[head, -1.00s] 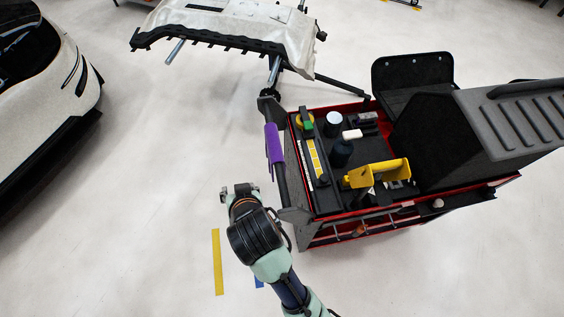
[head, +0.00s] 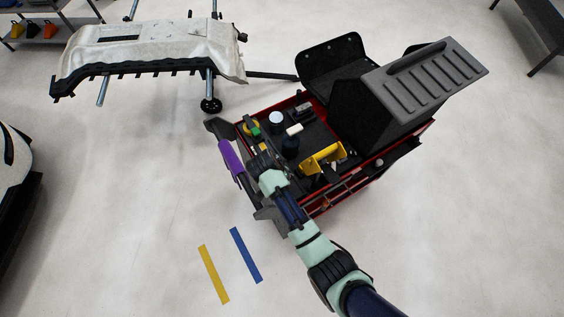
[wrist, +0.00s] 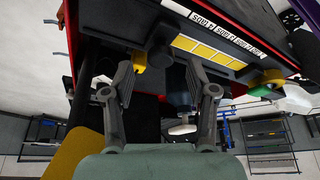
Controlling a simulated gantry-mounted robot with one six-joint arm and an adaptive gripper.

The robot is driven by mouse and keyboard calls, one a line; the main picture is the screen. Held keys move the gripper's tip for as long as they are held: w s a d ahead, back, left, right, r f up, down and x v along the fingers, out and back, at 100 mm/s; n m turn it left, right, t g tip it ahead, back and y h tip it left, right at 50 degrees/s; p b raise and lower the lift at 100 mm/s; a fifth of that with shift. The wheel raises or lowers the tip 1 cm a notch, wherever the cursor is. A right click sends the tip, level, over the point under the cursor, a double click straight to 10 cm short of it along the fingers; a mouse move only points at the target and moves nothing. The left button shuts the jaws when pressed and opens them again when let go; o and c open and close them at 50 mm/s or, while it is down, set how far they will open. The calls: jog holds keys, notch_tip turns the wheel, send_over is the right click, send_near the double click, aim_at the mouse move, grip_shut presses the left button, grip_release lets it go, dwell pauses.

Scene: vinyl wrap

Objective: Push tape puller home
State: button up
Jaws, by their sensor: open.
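The red-edged tool cart (head: 279,104) has a black top tray holding tools, and a purple grip (head: 230,157) on its left handle. A yellow tool (head: 322,158) lies near the front of the tray. I cannot tell which item is the tape puller. My gripper (head: 262,160) is over the tray's left side, its fingers small and partly hidden by my wrist. In the wrist view my gripper (wrist: 158,74) is open, its two fingers apart. A small yellow piece (wrist: 139,61) shows by the left fingertip; contact is unclear.
A white cup (head: 276,118), a dark bottle (head: 290,146) and a white block (head: 294,129) stand close to my gripper. A grey ribbed lid (head: 430,85) rises at the cart's right. A draped white panel on a stand (head: 150,45) is behind.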

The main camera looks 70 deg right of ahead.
jog(key=x, duration=0.2)
jog(key=shift+d+f, duration=0.15)
jog(key=shift+f, duration=0.1)
grip_shut()
